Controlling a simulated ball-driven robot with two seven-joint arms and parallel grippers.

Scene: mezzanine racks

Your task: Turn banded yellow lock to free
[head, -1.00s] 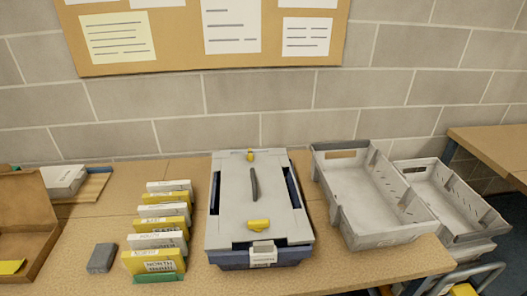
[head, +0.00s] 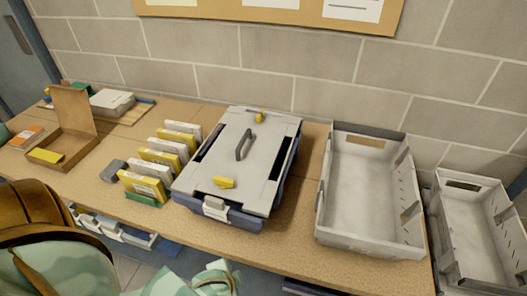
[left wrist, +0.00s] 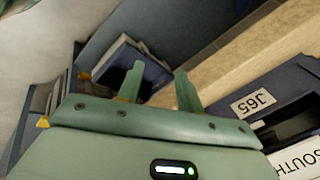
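A case with a grey lid and dark blue base (head: 262,219) stands on the bench in the head view. On its lid are a yellow lock (head: 224,182) near the front, a smaller yellow lock (head: 259,116) at the back, and a dark handle (head: 243,145) between. I cannot make out bands on either lock. My left gripper (head: 216,280) is at the bottom of the head view, in front of the bench and apart from the case. In the left wrist view its two green fingers (left wrist: 158,85) stand apart with nothing between them. My right gripper is not in view.
Yellow and white boxes (head: 160,160) stand in a row left of the case, beside a grey block (head: 112,170). An open cardboard box (head: 75,120) is farther left. Two grey crates (head: 368,240) (head: 480,285) are at right. The wrist view shows the bench edge (left wrist: 235,60) and a labelled dark bin (left wrist: 285,95).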

